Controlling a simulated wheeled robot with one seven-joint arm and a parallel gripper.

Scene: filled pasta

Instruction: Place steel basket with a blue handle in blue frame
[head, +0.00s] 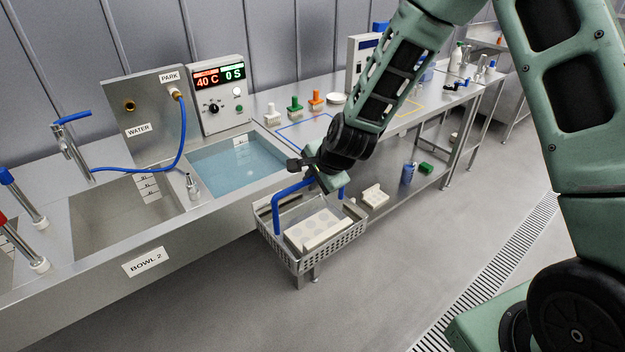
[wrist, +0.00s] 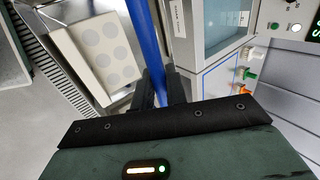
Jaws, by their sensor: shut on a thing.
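The steel basket (head: 338,246) has perforated walls and a blue handle (head: 277,212). A white block with round grey marks (head: 322,232) lies inside it. My gripper (head: 318,172) is shut on the handle's top bar. In the wrist view the blue handle (wrist: 146,40) runs between my fingers (wrist: 160,90). The basket appears held in front of the counter's edge, below the counter top; what is under it is unclear. The blue frame (head: 297,123) is an outline on the counter, right of the water bath. My arm hides part of it.
A water bath (head: 238,165) and a control box (head: 220,95) stand left of the frame. Green, orange and white-topped items (head: 294,107) stand behind it. A yellow outline (head: 410,107) lies farther right. A lower shelf holds a white block (head: 375,197) and a blue can (head: 408,173).

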